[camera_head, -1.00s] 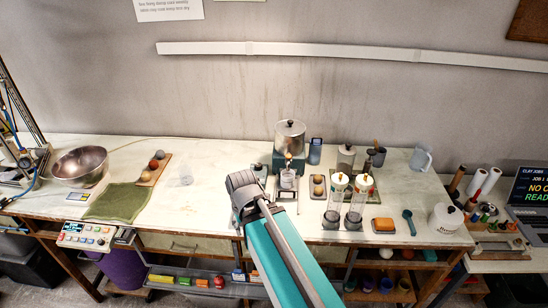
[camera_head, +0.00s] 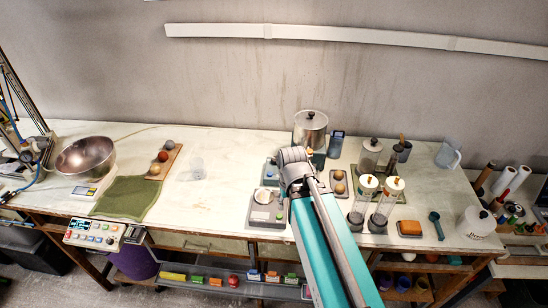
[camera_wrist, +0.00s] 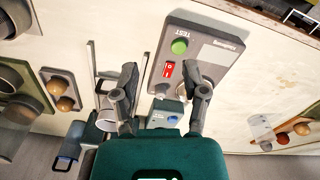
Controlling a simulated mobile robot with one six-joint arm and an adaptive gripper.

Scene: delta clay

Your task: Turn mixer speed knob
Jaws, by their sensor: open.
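My gripper (camera_head: 293,163) is over the middle of the bench, in front of the lidded metal vessel (camera_head: 310,131) on a teal base. In the wrist view my gripper (camera_wrist: 160,70) has its two fingers spread, with nothing held between them. Beyond the fingertips is a grey control box (camera_wrist: 215,52) with a green round knob or button (camera_wrist: 180,46) and a red switch (camera_wrist: 168,69). A small teal unit with a blue round part (camera_wrist: 172,119) sits between the finger bases. I cannot tell which control is the mixer speed knob.
Glass cylinders (camera_head: 387,200) stand close to the right of my arm. A steel bowl (camera_head: 86,160) and green cloth (camera_head: 128,198) are at left. The bench between cloth and grey box is mostly clear.

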